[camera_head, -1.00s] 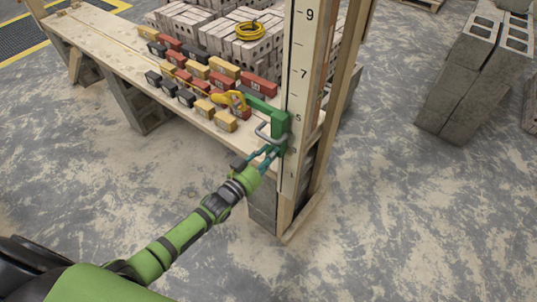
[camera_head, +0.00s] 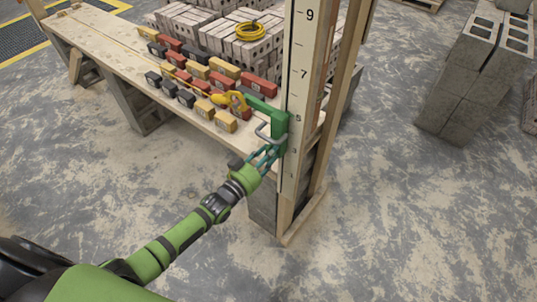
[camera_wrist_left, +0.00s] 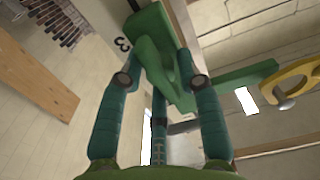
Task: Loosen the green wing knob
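A green clamp (camera_head: 279,124) is fixed on the wooden post above the bench end. In the left wrist view, a green part that looks like the wing knob (camera_wrist_left: 157,67) sits slanted between my fingers. My left gripper (camera_head: 268,155) is right at the clamp's lower front. In the left wrist view my left gripper (camera_wrist_left: 162,62) has its teal fingers bent inward around this green part, but I cannot see whether they press on it. The knob is mostly hidden by the fingers in the head view. My right gripper is not in view.
The numbered wooden post (camera_head: 297,90) stands right behind the clamp. A yellow-handled part (camera_head: 230,100) is next to the clamp's arm. Small coloured blocks (camera_head: 225,65) lie on the wooden bench (camera_head: 100,62). Grey blocks (camera_head: 465,80) stand at right, with open floor around.

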